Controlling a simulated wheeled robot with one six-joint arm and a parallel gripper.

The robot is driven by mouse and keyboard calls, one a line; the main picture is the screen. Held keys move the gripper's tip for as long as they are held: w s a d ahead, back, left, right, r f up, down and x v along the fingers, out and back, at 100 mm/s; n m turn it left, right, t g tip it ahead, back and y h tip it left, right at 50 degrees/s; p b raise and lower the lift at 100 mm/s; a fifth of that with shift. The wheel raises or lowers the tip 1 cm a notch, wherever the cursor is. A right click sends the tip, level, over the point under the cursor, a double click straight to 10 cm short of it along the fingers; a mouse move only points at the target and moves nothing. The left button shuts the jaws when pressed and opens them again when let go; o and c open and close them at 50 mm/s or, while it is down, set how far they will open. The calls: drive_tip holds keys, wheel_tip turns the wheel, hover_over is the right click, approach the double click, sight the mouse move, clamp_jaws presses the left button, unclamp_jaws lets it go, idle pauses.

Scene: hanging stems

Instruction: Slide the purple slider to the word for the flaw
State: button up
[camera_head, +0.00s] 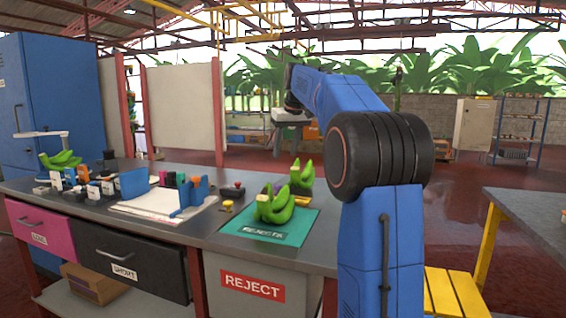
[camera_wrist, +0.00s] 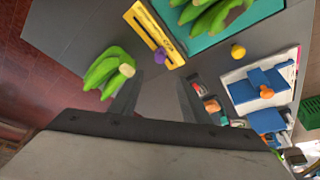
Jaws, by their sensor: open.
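The purple slider (camera_wrist: 161,56) sits on a yellow scale bar (camera_wrist: 150,30) in the wrist view, near the bar's lower end. Marks or words on the bar are too small to read. My gripper (camera_wrist: 154,88) is open and empty, its two fingers apart above the grey table, just below the slider in the picture. A green banana bunch (camera_wrist: 104,72) lies left of the slider, close to the left finger. Another bunch (camera_wrist: 210,14) lies on the teal mat (camera_wrist: 266,10). In the head view that bunch (camera_head: 274,206) rests on the mat marked REJECTS (camera_head: 238,230).
A yellow knob (camera_wrist: 238,52) and a white board with blue parts (camera_wrist: 258,88) lie right of the bar. The head view shows a grey REJECT bin (camera_head: 252,286), a black drawer (camera_head: 125,260) and a pink drawer (camera_head: 40,232) below the table. Several small items crowd its left side.

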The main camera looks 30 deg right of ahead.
drive_tip(key=shift+v, duration=1.3)
